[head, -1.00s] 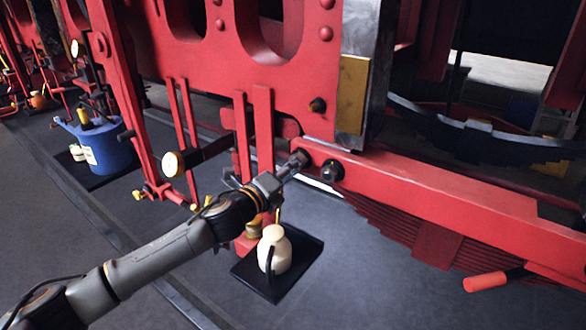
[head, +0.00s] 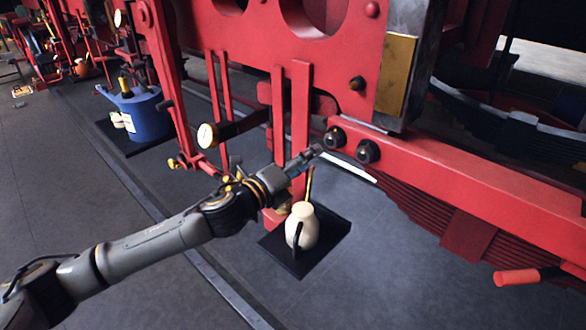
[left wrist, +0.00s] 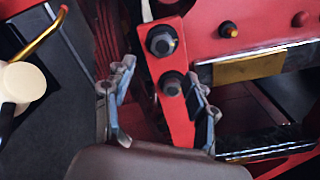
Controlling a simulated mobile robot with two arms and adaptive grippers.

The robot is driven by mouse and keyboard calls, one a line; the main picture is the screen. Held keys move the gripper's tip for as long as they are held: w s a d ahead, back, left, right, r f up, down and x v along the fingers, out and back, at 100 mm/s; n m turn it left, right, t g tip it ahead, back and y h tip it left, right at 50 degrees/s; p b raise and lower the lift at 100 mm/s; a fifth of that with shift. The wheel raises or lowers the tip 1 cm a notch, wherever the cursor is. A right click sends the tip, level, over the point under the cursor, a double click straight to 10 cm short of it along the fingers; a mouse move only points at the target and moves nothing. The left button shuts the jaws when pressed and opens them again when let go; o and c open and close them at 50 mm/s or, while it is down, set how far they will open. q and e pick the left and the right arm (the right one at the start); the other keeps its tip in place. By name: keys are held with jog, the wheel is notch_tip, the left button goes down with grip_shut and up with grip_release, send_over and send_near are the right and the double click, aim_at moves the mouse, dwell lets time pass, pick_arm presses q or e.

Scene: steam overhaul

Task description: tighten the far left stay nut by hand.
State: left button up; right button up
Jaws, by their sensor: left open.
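Two dark nuts sit side by side on the red frame: the left nut (head: 335,137) and the right nut (head: 368,151). In the left wrist view they are one above the other, the upper nut (left wrist: 161,41) and the lower nut (left wrist: 171,84). I cannot tell the match between views for certain. My left gripper (head: 316,152) is just below and left of the left nut in the head view, apart from it. Its fingers (left wrist: 160,72) are spread and empty in the wrist view, with the lower nut between their lines. My right gripper is not in view.
A cream jug (head: 302,228) stands on a black tray (head: 338,232) below my gripper. A round gauge (head: 207,135) and red rods are to the left. A blue can (head: 145,115) stands farther back. A red-handled tool (head: 517,277) is at right.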

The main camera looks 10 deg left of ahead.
pick_arm(q)
jog(key=shift+v, duration=2.2)
